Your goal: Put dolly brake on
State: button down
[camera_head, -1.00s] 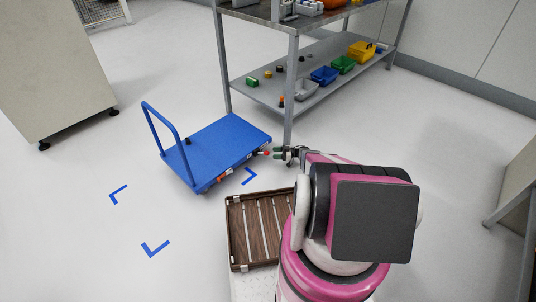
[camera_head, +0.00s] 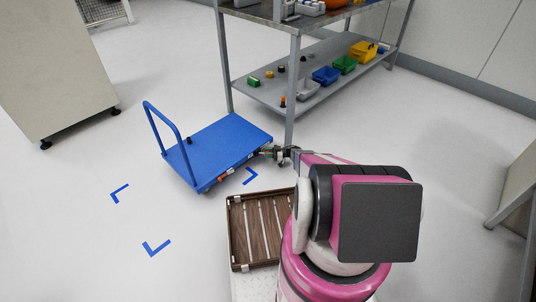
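The blue dolly (camera_head: 222,145) stands on the floor left of the shelving, its push handle (camera_head: 165,128) up at its left end. Small red, white and dark details show along its near side. My gripper (camera_head: 266,152) is at the dolly's right corner, very close to or touching it. The red-tipped brake lever at that corner is not visible now; the gripper appears to cover it. The fingers are too small and overlapped to show whether they are open, shut or holding the lever.
A metal shelf unit (camera_head: 268,92) with coloured bins stands behind, one leg close to my gripper. A brown slatted tray (camera_head: 232,232) is in front of the dolly. Blue corner marks (camera_head: 156,249) lie on clear floor at left. A beige cabinet (camera_head: 50,75) stands at far left.

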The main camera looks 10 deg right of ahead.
jog(key=shift+w+d+n+g, duration=0.1)
jog(key=shift+w+n+g, duration=0.3)
jog(key=shift+n+g, duration=0.5)
jog(key=c, duration=0.8)
grip_release()
jog(key=shift+d, duration=0.1)
jog(key=d, duration=1)
jog(key=shift+s+d, duration=0.3)
jog(key=shift+s, duration=0.05)
